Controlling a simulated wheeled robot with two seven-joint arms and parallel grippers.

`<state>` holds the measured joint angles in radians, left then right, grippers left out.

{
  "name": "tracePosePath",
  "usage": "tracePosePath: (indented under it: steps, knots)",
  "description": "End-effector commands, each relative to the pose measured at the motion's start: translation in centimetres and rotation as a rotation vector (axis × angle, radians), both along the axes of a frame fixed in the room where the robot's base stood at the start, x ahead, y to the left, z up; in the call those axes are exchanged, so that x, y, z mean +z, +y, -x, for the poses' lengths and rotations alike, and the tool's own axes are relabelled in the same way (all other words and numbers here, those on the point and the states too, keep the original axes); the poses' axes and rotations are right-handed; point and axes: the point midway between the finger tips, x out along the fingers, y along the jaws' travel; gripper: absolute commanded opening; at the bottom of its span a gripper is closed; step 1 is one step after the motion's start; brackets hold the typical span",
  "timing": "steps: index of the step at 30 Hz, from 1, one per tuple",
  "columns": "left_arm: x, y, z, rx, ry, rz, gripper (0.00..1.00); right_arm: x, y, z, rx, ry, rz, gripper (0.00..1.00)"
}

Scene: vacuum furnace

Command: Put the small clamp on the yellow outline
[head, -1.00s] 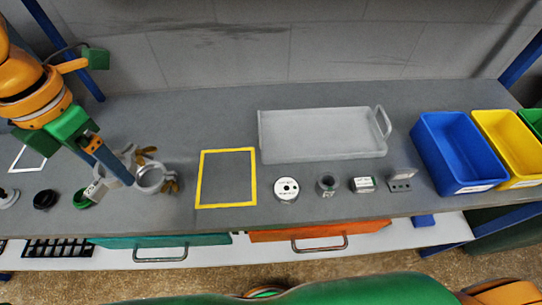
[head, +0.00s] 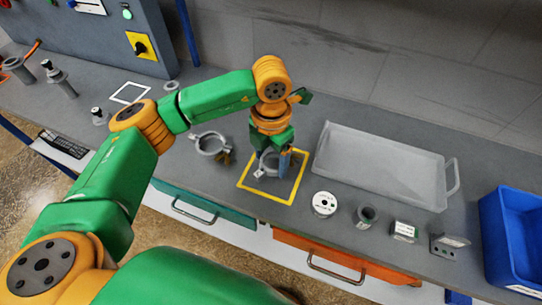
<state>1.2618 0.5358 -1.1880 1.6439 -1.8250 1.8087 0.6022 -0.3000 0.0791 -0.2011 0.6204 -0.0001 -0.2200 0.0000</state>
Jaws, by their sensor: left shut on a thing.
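My left gripper (head: 277,163) is shut on a grey ring-shaped clamp (head: 266,164), which has a small white label at its left. The gripper points down and partly hides the clamp. The clamp is inside the yellow outline (head: 264,194) as seen from above, near its middle. I cannot tell whether it touches the table. A second ring clamp (head: 209,143) with a brass-coloured wing nut lies on the table left of the outline. My right gripper is not in view.
A grey tray (head: 380,183) lies right of the outline. A labelled white-topped cylinder (head: 324,204), a dark-bored fitting (head: 366,216), a small labelled block (head: 404,231) and a bracket (head: 449,245) stand in front of it. A blue bin (head: 512,232) is far right.

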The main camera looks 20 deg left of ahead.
Motion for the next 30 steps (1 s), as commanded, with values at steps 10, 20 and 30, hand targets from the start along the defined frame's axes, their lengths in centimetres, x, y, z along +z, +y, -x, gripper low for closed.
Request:
tracePosePath:
  steps: [10, 20, 30]
  knots:
    - [-1.1, 0.0, 0.0, -0.001, -0.002, 0.001, 0.19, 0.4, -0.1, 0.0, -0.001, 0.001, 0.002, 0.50]
    - [-1.3, 0.1, 0.0, -0.001, -0.001, 0.000, 1.00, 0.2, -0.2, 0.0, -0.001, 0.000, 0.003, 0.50]
    - [2.5, 0.0, -0.2, -0.001, -0.008, 0.002, 1.00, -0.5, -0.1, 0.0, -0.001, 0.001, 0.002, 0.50]
